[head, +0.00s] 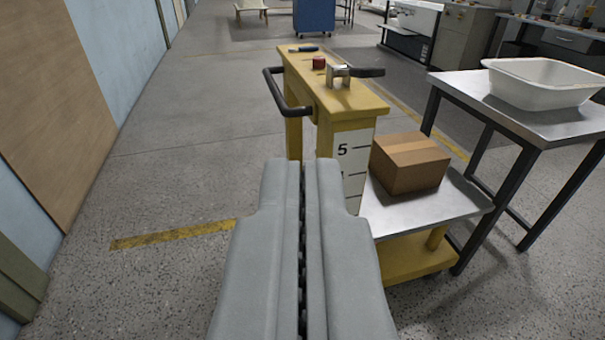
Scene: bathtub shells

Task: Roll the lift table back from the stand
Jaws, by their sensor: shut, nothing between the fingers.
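The yellow lift table (347,104) stands ahead, just right of the middle. A dark push handle (281,97) sticks out on the left of its column. The stand (470,100) is at the right, close to the platform, with a white tub shell (543,82) on top. My gripper (307,165) is shut and empty, in front of the column, apart from the handle.
Grey floor is open to the left of the lift table, with a yellow floor line (172,234). A wall with a wooden panel (72,110) bounds the left. A blue cabinet (314,17) and workbenches (560,35) stand farther back.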

